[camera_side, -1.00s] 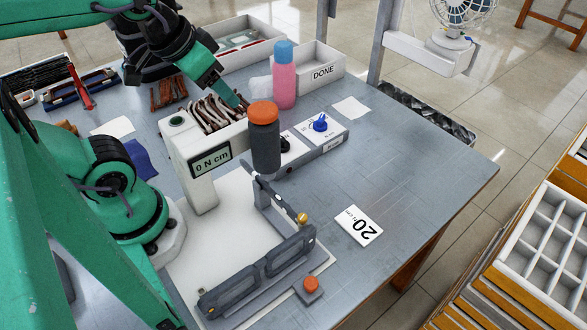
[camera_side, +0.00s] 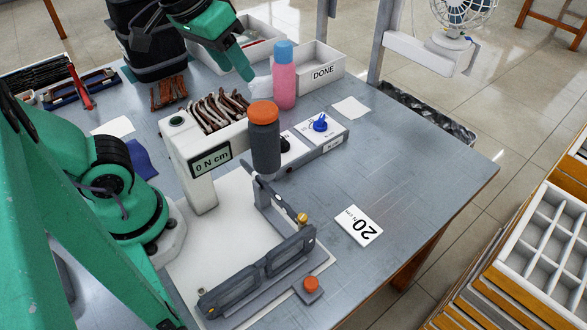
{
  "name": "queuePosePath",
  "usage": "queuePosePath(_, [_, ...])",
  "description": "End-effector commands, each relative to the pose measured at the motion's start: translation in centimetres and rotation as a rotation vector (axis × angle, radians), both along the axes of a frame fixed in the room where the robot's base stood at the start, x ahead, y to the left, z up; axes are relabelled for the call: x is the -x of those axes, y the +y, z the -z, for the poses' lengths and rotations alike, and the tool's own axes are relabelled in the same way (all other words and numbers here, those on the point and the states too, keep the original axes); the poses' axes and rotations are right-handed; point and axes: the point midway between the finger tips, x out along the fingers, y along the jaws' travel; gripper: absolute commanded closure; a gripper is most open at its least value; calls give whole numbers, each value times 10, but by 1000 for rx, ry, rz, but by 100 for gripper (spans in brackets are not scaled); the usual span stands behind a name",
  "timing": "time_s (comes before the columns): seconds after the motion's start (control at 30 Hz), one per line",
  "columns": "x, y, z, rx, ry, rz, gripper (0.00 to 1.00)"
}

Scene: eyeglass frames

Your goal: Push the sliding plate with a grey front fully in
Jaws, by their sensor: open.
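My gripper (camera_side: 246,73) is at the top centre, with green fingers pointing down and right. It is open, with nothing seen between its fingers, above the back of the table near the pink bottle. A white plate (camera_side: 228,225) lies in front of the gauge reading 0 N cm (camera_side: 211,161). A white box (camera_side: 300,147) with a blue knob has a grey front (camera_side: 333,143). I cannot tell for sure which one is the task's sliding plate. My gripper is apart from both.
A dark bottle with an orange cap (camera_side: 264,140) stands between gauge and box. The pink bottle (camera_side: 284,88) and the DONE tray (camera_side: 315,68) are behind. A bin of brown parts (camera_side: 216,108) is beside the gauge. The table is clear around the 20 N cm card (camera_side: 358,227).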

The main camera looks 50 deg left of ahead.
Motion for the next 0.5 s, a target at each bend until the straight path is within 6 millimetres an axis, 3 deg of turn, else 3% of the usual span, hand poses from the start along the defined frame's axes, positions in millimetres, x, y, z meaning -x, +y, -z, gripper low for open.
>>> queuePosePath(0.5, [-12, -114, -6, 135, 242, -257, 55])
